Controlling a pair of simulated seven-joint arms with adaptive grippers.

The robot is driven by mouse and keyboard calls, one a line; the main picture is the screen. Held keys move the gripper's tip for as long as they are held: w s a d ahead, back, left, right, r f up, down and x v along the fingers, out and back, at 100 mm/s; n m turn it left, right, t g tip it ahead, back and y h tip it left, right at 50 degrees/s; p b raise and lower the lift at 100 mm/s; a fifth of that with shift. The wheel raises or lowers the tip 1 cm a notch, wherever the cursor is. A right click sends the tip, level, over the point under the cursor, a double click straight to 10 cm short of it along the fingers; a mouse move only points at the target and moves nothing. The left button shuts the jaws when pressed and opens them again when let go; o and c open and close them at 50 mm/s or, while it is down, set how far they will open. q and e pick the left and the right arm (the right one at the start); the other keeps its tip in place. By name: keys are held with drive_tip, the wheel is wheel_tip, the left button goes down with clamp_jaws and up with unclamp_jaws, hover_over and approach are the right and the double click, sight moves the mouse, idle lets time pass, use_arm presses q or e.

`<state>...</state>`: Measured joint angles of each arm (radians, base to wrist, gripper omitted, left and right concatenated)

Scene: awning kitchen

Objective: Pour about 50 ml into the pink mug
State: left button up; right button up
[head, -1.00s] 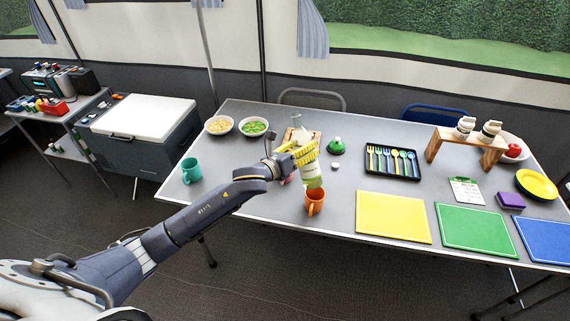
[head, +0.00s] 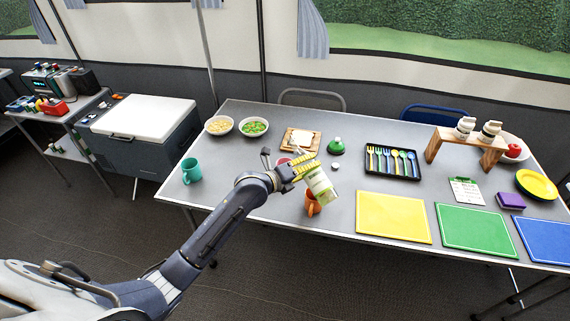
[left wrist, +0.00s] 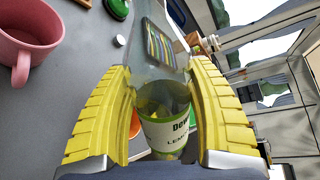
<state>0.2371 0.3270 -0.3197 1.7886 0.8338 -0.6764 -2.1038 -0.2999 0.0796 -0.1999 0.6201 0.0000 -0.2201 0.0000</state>
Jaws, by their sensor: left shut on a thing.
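My left gripper (head: 308,170) is shut on a clear bottle with a white and green label (head: 321,187), above the table's front edge. The bottle is tilted in the head view; its label and clear body also show between the yellow fingers in the left wrist view (left wrist: 167,132). The pink mug (head: 283,160) stands on the table just behind the gripper, mostly hidden in the head view. In the left wrist view the pink mug (left wrist: 28,38) is at the upper left, apart from the bottle. I cannot tell its contents. My right gripper is not in view.
An orange mug (head: 312,207) stands close by, partly hidden by the bottle. A small white cap (head: 335,166) and a green dome-shaped thing (head: 336,147) lie to the right. Bread on a board (head: 300,139) is behind. A teal mug (head: 191,171) stands at the left, with clear table between.

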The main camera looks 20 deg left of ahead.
use_arm(q)
drive_tip(key=shift+s+d+f+n, duration=0.1)
drive_tip(key=shift+d+f+n, duration=0.05)
drive_tip(key=shift+f+n, duration=0.45)
drive_tip(key=shift+w+a+f+n+g+h, duration=0.1)
drive_tip(key=shift+w+a+n+g+h, duration=0.2)
drive_tip(key=shift+n, duration=0.3)
drive_tip(key=shift+f+n, duration=0.45)
drive_tip(key=shift+n, duration=0.05)
drive_tip(key=shift+f+h, duration=0.1)
drive_tip(key=shift+h, duration=0.2)
drive_tip(key=shift+a+n+g, duration=0.1)
drive_tip(key=shift+n+g, duration=0.2)
drive_tip(key=shift+n, duration=0.3)
drive_tip(key=shift+s, duration=0.15)
drive_tip(key=shift+s+d, duration=0.5)
drive_tip(key=shift+d, duration=0.3)
drive_tip(key=shift+d+p, duration=0.1)
drive_tip(key=shift+p, duration=0.2)
idle(0.8)
